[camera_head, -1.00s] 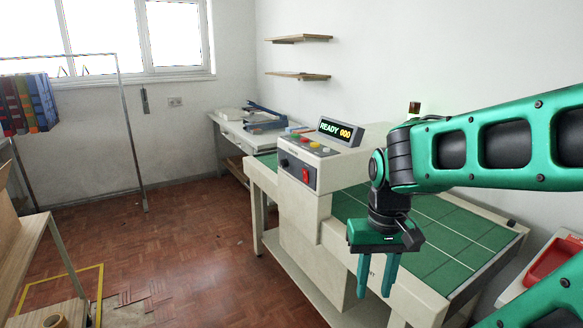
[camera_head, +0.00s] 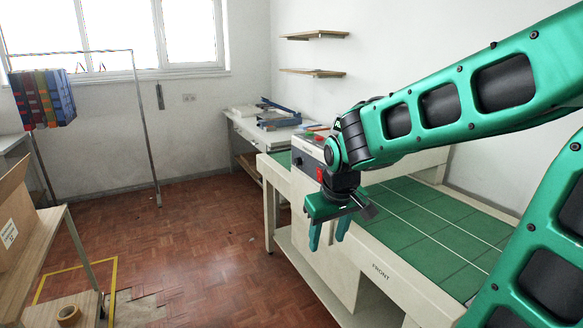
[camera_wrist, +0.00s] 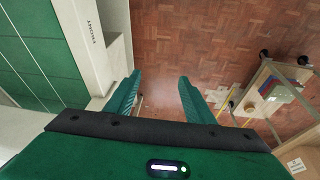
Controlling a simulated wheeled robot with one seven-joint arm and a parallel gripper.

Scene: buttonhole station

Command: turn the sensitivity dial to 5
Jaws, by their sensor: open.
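The buttonhole machine (camera_head: 304,186) stands on the green-topped table in the head view, partly covered by my arm. A small dark round knob (camera_head: 298,161), which looks like the sensitivity dial, is on its front panel, left of a red switch (camera_head: 319,174). The knob's setting is too small to read. My gripper (camera_head: 328,242) is open and empty, pointing down in front of the machine, apart from the panel. In the wrist view its two green fingers (camera_wrist: 158,82) are spread over the floor, and the dial does not show. My arm hides the machine's display.
The green table top (camera_head: 440,232) has a pale front edge marked FRONT. A white side table (camera_head: 262,128) with papers and blue trays stands behind. A wooden bench (camera_head: 40,262) with a tape roll is at left. The parquet floor (camera_head: 205,225) between is mostly clear.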

